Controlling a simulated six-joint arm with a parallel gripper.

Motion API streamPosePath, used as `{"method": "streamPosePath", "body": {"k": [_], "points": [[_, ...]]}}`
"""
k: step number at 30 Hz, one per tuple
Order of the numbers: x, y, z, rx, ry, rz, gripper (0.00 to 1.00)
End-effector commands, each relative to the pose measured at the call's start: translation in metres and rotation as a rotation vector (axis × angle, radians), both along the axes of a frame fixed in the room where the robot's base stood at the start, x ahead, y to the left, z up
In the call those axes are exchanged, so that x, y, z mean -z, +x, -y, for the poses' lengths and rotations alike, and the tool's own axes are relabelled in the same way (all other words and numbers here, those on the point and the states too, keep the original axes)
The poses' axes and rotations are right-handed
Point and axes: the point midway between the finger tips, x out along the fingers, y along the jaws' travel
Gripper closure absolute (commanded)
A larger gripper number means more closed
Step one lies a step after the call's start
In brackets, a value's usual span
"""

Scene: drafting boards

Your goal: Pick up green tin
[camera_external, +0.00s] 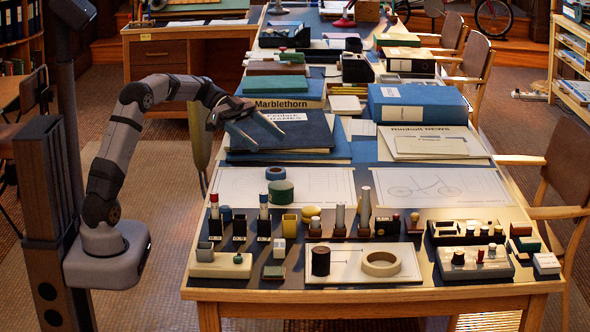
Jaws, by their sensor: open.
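A short round dark green tin (281,192) stands on the white drawing sheet in the left middle of the table. A teal ring-like roll (275,173) sits right behind it, touching or nearly so. My gripper (264,134) is open and empty, reaching in from the left. Its two fingers point right and down over the blue folders, behind and above the tin in the picture. The tin is fully in view and apart from the fingers.
Dark blue folders (290,133) lie stacked under my gripper. A cream tape ring (381,263) lies nearer the front edge. The drawing sheet (325,187) right of the tin is clear.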

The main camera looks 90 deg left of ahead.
Motion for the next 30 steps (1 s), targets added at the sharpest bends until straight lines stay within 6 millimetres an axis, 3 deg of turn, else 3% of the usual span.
{"method": "streamPosePath", "body": {"k": [6,9,30], "points": [[0.074,0.000,0.001,-0.002,-0.008,-0.005,0.25],[0.096,0.000,0.000,-0.001,-0.003,-0.003,0.25],[0.117,0.018,0.015,0.001,0.000,0.000,0.25]]}}
